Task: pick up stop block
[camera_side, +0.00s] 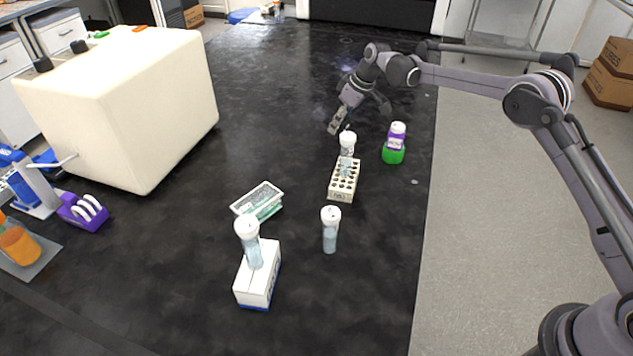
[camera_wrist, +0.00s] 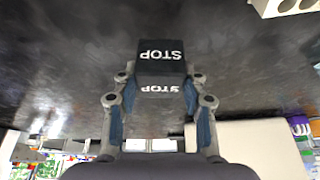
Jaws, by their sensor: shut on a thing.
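The stop block (camera_wrist: 160,50) is a black block with white STOP lettering on two faces. In the wrist view it sits between the fingertips of my gripper (camera_wrist: 160,78), which is shut on its sides. In the side view my gripper (camera_side: 338,118) is at the back right of the black bench, tilted down to the left, behind the tube rack. The block cannot be made out clearly there against the dark bench. Whether the block touches the bench is hard to tell.
A pale tube rack (camera_side: 341,190) with a white-capped tube stands in front of my gripper. A green-and-purple bottle (camera_side: 394,152) is right of it. Capped tubes (camera_side: 330,238), a white box (camera_side: 254,285) and a tray (camera_side: 258,197) stand nearer. A big cream machine (camera_side: 130,100) fills the left.

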